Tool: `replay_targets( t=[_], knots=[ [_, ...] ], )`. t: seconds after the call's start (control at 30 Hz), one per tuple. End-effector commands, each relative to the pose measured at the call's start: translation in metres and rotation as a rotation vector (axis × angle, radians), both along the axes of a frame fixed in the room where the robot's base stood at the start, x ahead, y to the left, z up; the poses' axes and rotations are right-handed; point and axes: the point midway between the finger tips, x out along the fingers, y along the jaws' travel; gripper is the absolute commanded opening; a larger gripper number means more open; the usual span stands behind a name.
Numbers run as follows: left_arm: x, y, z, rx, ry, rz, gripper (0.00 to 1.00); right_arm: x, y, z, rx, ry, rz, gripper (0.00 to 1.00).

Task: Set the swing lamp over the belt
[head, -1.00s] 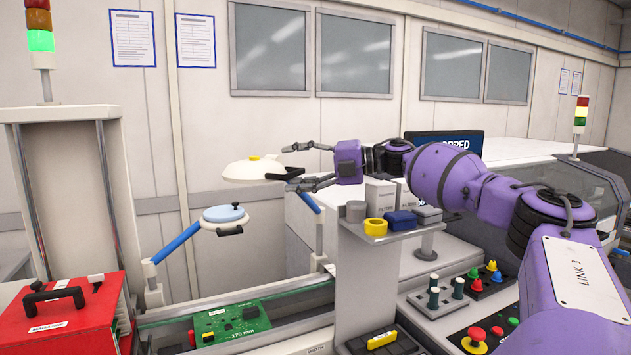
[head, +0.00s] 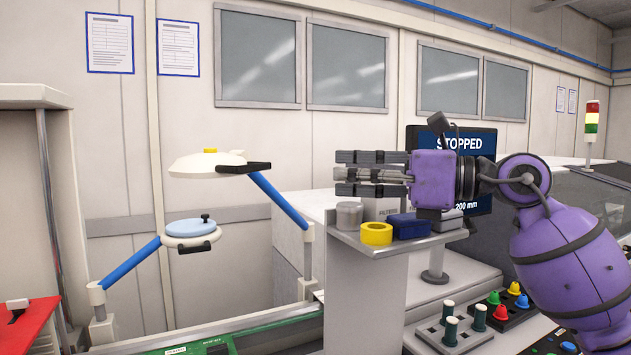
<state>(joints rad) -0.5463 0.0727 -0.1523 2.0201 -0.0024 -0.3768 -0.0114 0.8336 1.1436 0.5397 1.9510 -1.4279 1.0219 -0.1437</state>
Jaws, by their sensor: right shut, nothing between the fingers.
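Two lamp-like heads on blue swing arms stand at the belt. One has a wide white shade (head: 208,163) with a yellow knob and a dark handle; its arm rises from the right post. The other has a light blue lid (head: 190,228) and a dark handle; its arm comes from the left post. My right gripper (head: 340,173) is shut and empty, fingers pointing left, apart from the white shade and to its right. The belt (head: 275,325) runs along the bottom, with part of a green board (head: 190,347) in view. My left gripper is not in view.
A grey stand (head: 355,242) below my right gripper carries a grey tin (head: 349,215), yellow tape (head: 376,234) and a blue case (head: 409,226). A screen (head: 462,144) reads STOPPED. A red box (head: 25,325) is at lower left.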

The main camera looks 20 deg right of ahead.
Motion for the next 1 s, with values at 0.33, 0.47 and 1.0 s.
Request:
replay_targets(
  t=[0.33,0.47,1.0],
  knots=[
    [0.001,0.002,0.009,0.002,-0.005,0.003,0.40,0.020,0.020,0.007,-0.009,-0.035,-0.012,0.00],
    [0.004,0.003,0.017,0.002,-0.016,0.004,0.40,0.041,0.040,0.008,-0.007,-0.035,-0.011,0.00],
    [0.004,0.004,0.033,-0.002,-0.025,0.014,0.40,0.101,0.092,0.004,-0.010,-0.031,-0.014,0.00]
  ],
)
